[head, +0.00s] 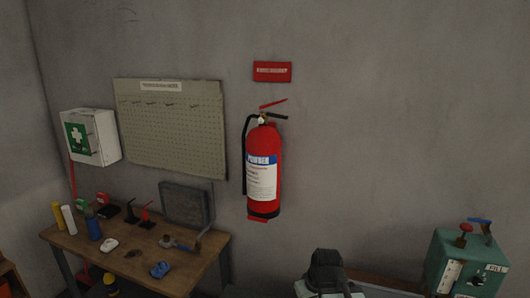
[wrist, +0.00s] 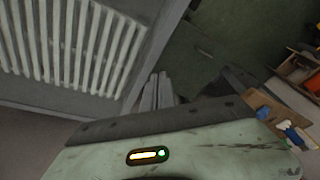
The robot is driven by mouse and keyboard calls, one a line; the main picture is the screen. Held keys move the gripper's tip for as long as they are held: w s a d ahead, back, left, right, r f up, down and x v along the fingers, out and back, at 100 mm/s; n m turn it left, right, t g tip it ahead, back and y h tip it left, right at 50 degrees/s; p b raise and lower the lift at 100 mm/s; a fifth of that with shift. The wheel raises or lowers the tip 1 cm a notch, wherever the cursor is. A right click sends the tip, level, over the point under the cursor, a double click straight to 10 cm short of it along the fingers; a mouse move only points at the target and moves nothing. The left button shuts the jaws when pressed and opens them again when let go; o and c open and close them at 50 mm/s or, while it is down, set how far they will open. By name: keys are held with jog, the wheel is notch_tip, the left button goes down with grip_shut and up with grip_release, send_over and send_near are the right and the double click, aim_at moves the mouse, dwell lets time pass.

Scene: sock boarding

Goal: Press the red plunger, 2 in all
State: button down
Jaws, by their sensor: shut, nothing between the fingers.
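The red plunger (head: 465,227) stands up from the top of a green box (head: 470,262) at the far right of the head view. The box front carries a pale scale panel and a label. My gripper (wrist: 157,90) shows in the wrist view as grey fingers held together, shut and empty. Neither the plunger nor its box can be made out in the wrist view. In the head view a dark part of my arm is at the bottom centre, left of the box and apart from it.
A wooden workbench (head: 133,265) with bottles, tools and small items stands at the left. A red fire extinguisher (head: 262,172) hangs on the wall. A white radiator (wrist: 75,45) fills the wrist view's upper left. The air above the green box looks clear.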

jog(key=s+d+m, duration=0.1)
jog(key=s+d+m+g+h, duration=0.1)
jog(key=s+d, duration=0.1)
jog(key=s+d+m+g, duration=0.1)
jog(key=shift+s+d+f+h, duration=0.15)
jog(key=shift+s+f+h, duration=0.15)
jog(key=shift+s, duration=0.1)
jog(key=shift+s+m, duration=0.2)
jog(key=shift+m, duration=0.2)
